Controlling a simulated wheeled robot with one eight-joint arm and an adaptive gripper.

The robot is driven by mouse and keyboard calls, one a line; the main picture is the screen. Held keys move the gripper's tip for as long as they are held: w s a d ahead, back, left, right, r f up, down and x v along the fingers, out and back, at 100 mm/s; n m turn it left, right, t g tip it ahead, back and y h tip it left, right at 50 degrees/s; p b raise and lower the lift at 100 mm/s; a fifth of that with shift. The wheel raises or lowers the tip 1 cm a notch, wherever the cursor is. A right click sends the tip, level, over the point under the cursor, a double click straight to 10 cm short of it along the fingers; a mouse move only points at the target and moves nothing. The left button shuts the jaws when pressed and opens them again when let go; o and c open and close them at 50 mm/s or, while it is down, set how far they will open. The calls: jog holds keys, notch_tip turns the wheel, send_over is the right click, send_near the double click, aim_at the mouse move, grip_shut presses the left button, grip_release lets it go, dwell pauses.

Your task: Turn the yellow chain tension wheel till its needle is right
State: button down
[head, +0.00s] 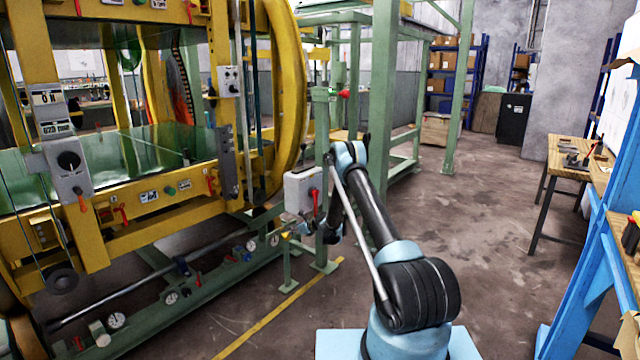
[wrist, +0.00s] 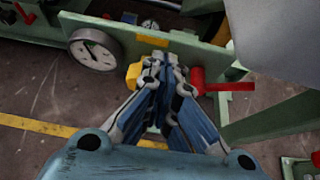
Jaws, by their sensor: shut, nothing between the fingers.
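In the wrist view a yellow knob-like part (wrist: 133,76), which looks like the chain tension wheel, shows at the left side of my gripper (wrist: 163,62). My gripper is shut and empty, its fingertips over the green beam beside that part. The fingers hide some of the yellow part, and I cannot tell whether they touch it. A round white gauge (wrist: 96,50) with a dark needle sits left of it on the beam; its exact reading is too small to tell. In the head view the gauge (head: 275,240) shows low on the machine, left of my arm.
A red handle (wrist: 222,86) sticks out right of my fingers. A grey box (head: 300,190) with a red lever stands above this area in the head view. Green posts and beams surround it. The floor to the right is clear up to the workbench (head: 572,150).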

jog(key=shift+r, duration=0.15)
jog(key=s+d, duration=0.3)
jog(key=d, duration=0.2)
jog(key=shift+s+r, duration=0.2)
jog(key=shift+s, duration=0.05)
dwell(0.4)
jog(key=shift+a, duration=0.15)
